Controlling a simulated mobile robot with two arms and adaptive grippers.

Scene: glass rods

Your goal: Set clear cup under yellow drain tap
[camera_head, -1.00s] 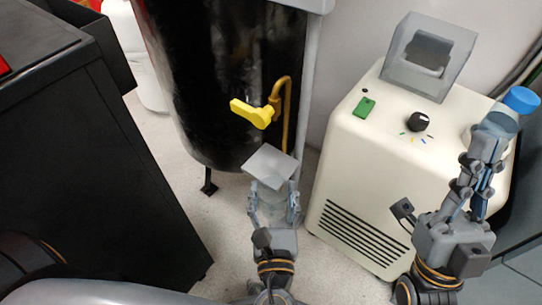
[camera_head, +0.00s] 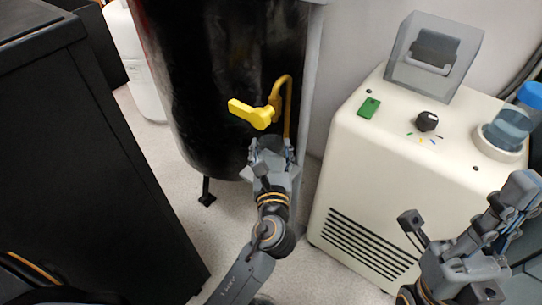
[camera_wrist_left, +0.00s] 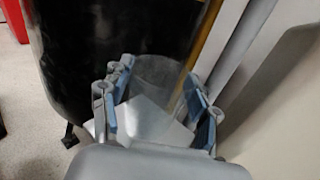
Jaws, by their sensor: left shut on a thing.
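The yellow tap handle (camera_head: 252,114) sits on a bent brass pipe (camera_head: 288,100) at the front of the black tank. My left gripper (camera_head: 271,150) is just below the tap, shut on the clear cup. The cup (camera_wrist_left: 155,75) shows between the fingers in the left wrist view; in the head view the gripper mostly hides it.
The black tank (camera_head: 215,80) stands behind the tap on short legs. A cream machine (camera_head: 350,170) with a dark knob (camera_head: 427,121), a green switch (camera_head: 369,107) and a blue-topped container (camera_head: 508,128) is at right. A black cabinet (camera_head: 90,170) stands at left. Open floor lies between.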

